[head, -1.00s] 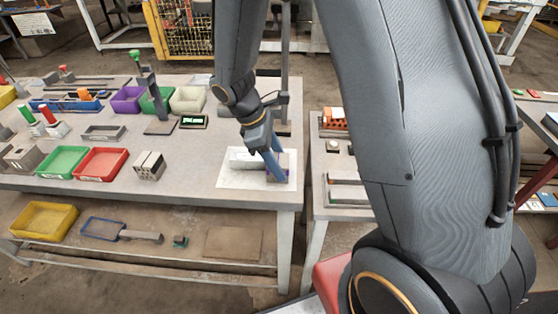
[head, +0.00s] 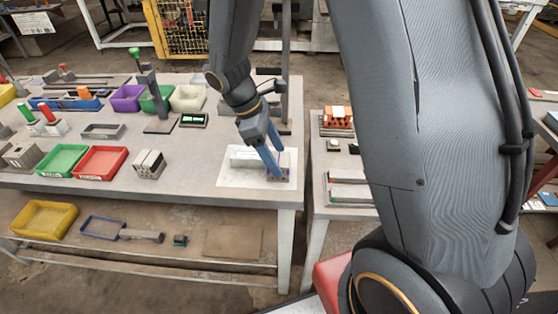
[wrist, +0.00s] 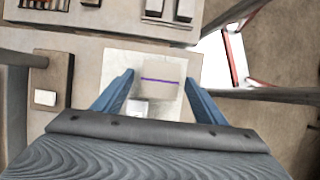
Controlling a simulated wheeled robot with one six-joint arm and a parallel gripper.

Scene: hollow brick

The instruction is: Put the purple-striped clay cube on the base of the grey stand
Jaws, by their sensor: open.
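The purple-striped clay cube (wrist: 158,78) is pale with a thin purple line across its top. It sits on a white sheet (wrist: 125,62) on the table. In the head view the cube (head: 287,170) is partly hidden by the blue fingers. My gripper (wrist: 160,80) is open, with one finger on each side of the cube in the wrist view. I cannot tell whether a finger touches it. In the head view my gripper (head: 275,174) reaches down over the sheet. The grey stand (head: 284,105) is a tall dark post at the table's right back; its base is partly visible.
A pale cylinder (head: 244,158) lies on the sheet left of the cube. A hole-fronted block (head: 149,163), red tray (head: 100,163) and green tray (head: 62,161) stand further left. The table's right edge is close, with a gap before a second table (head: 345,185).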

